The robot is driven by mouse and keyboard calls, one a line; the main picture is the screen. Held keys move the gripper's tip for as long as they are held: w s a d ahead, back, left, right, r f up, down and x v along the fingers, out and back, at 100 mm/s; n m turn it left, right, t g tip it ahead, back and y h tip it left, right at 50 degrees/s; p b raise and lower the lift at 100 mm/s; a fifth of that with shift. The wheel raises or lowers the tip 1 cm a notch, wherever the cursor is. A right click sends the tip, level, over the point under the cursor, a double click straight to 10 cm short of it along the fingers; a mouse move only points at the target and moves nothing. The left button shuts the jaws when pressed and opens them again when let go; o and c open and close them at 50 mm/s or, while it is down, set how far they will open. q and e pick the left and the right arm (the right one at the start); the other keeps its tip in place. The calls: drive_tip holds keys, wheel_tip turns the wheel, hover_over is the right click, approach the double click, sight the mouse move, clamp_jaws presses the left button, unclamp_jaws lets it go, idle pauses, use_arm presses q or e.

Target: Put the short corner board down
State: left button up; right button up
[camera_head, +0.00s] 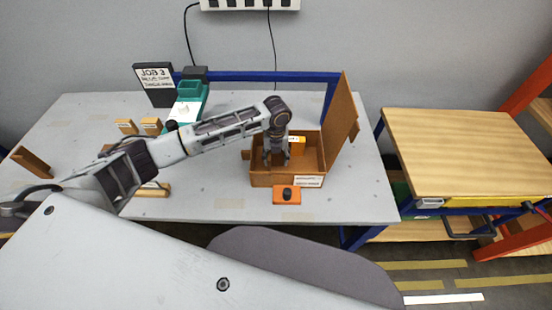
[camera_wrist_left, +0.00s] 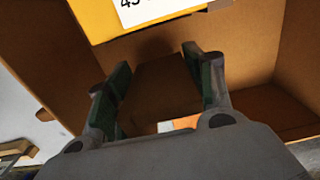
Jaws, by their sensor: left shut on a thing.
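My left gripper (camera_head: 277,160) reaches down into an open cardboard box (camera_head: 262,181) on the grey table. In the left wrist view its two green-padded fingers (camera_wrist_left: 162,88) are shut on a brown board (camera_wrist_left: 165,85), which I take for the short corner board. The board shows between the fingers, inside the box walls. Its lower end is hidden, so I cannot tell whether it touches the box floor. A yellow item (camera_head: 298,141) with a white label is in the box close by and also shows at the top of the wrist view (camera_wrist_left: 98,18). My right gripper is not in view.
The box's flap (camera_head: 343,115) stands up at the right. An orange block (camera_head: 287,197) with a black knob lies in front of the box. A green machine (camera_head: 188,100), a JOB 3 sign (camera_head: 155,78) and small brown pieces (camera_head: 127,126) stand to the left. A wooden-topped bench (camera_head: 465,150) is at the right.

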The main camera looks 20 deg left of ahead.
use_arm(q)
drive_tip(key=shift+f, duration=0.5)
drive_tip(key=shift+f, duration=0.15)
drive_tip(key=o, duration=1)
wheel_tip(320, 180, up, 12)
drive_tip(key=shift+r, duration=0.2)
idle(0.5)
